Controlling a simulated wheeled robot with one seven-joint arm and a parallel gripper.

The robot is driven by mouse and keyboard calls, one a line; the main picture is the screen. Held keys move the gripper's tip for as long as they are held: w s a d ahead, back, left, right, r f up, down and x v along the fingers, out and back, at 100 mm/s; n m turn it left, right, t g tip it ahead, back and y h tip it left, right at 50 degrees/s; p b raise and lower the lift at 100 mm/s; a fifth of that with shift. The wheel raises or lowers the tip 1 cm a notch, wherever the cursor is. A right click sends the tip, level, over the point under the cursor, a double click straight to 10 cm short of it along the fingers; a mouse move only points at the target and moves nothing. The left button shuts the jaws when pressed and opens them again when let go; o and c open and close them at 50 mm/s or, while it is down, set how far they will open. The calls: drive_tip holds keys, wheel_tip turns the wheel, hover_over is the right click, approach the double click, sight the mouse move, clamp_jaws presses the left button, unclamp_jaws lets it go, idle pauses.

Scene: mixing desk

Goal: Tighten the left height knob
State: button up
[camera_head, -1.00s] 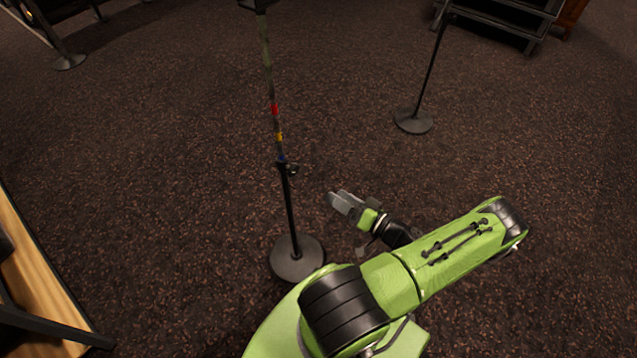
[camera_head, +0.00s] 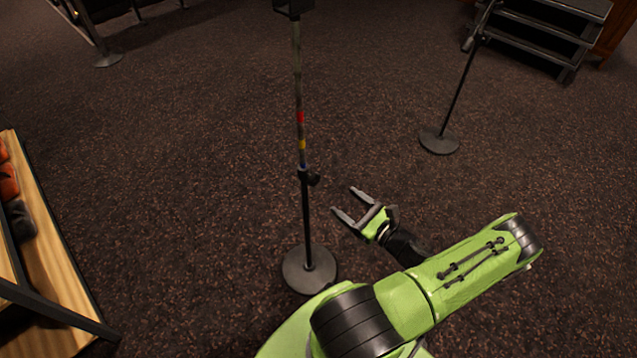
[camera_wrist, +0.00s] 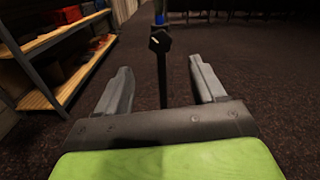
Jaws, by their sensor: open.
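The height knob (camera_head: 314,180) is a small black knob on the right side of a thin stand (camera_head: 307,230) with a round dark base. Red, yellow and blue bands mark the pole above it. In the wrist view the knob (camera_wrist: 160,41) shows a pale line on its face, and the pole stands between the fingers in the picture. My gripper (camera_head: 348,202) is open and empty, right of the pole and a little lower than the knob in the head view. Its fingers point toward the pole, apart from it. In the wrist view the gripper (camera_wrist: 160,88) shows both fingers spread.
A wooden shelf unit (camera_head: 55,265) with orange and dark items stands at the left; it also shows in the wrist view (camera_wrist: 68,84). A second stand (camera_head: 440,141) is at the back right, near dark steps (camera_head: 545,40). Carpet around the near stand is clear.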

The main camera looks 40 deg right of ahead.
sight(316, 181)
drive_tip(key=w+b, duration=0.2)
drive_tip(key=w, duration=0.9)
drive_tip(key=shift+a, duration=0.2)
drive_tip(key=c, duration=1.1)
